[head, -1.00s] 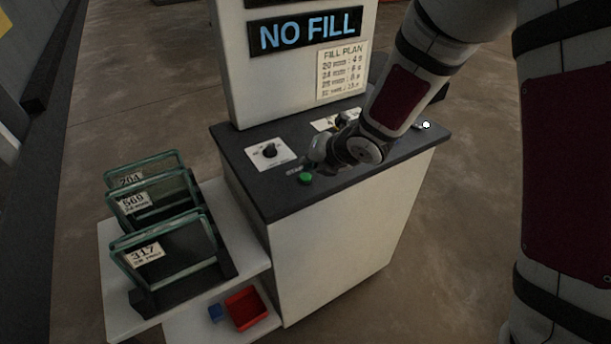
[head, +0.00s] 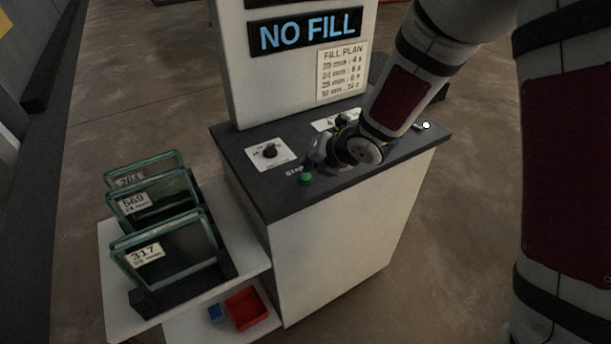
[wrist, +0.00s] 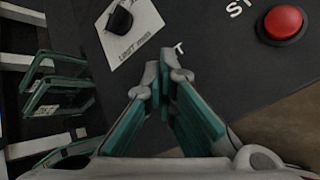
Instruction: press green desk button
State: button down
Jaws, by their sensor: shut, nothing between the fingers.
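The green desk button (head: 305,179) sits near the front left edge of the dark desk top (head: 262,203), beside a white label. My gripper (head: 319,150) is just behind and to the right of it in the head view, low over the desk and apart from the button in the picture. My gripper's fingers (wrist: 160,72) are shut and empty in the wrist view. There the green button does not show; my fingers may cover it. The letter T of a label shows beside the fingertips.
A black knob (head: 269,151) on a white plate is left of my gripper; it also shows in the wrist view (wrist: 121,18). A red button (wrist: 284,22) is at the wrist view's upper right. Framed glass panels (head: 165,252) stand on a lower shelf. A red tray (head: 248,309) lies below.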

aim_at(309, 175)
jog(key=shift+f+b, duration=1)
jog(key=shift+b, duration=0.15)
dwell(1.2)
jog(key=shift+r, duration=0.1)
jog(key=shift+r+p, duration=0.65)
jog(key=shift+r, duration=0.25)
jog(key=shift+r+p, duration=1.95)
jog(key=shift+r, duration=0.55)
